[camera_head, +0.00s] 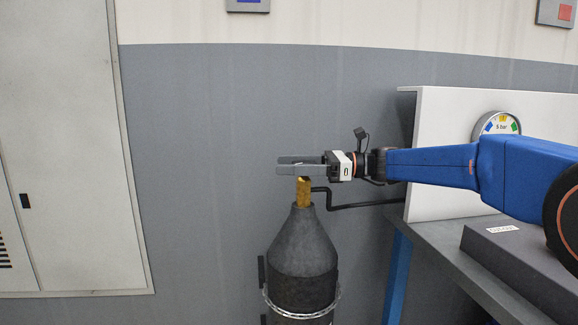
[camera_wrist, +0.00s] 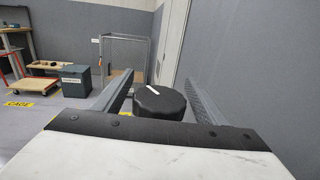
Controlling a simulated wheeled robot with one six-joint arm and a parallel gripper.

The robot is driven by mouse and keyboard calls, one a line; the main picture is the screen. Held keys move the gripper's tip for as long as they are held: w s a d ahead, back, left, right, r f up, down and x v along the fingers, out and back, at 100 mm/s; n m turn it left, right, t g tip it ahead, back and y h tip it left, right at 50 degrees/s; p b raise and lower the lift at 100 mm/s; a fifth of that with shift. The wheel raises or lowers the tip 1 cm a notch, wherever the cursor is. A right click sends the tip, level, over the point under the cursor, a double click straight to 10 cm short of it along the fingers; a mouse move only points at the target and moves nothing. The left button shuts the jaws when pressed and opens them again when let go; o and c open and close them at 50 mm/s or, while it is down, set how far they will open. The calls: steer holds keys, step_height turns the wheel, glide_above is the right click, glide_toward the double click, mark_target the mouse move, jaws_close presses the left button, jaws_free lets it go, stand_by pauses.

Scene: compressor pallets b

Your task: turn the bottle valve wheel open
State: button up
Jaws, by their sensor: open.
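The gas bottle (camera_head: 303,258) is dark grey and stands upright against the wall, held by a chain. A brass valve (camera_head: 303,192) rises from its neck. My gripper (camera_head: 300,165) is level above the brass valve, its two fingers pointing left. In the wrist view the valve wheel (camera_wrist: 158,102) is a black round knob with a white mark on top. It lies between the two open fingers of my gripper (camera_wrist: 160,92), with a gap visible on each side. In the head view the fingers hide the wheel.
A black pipe (camera_head: 360,206) runs from the valve to the right. A workbench (camera_head: 455,245) with a white panel and a gauge (camera_head: 497,125) stands at the right. A grey cabinet door (camera_head: 65,150) is at the left. The wall (camera_head: 210,150) behind is close. Left of the bottle is clear.

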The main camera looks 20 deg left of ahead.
steer(key=v, duration=1.7)
steer(key=shift+d, duration=0.1)
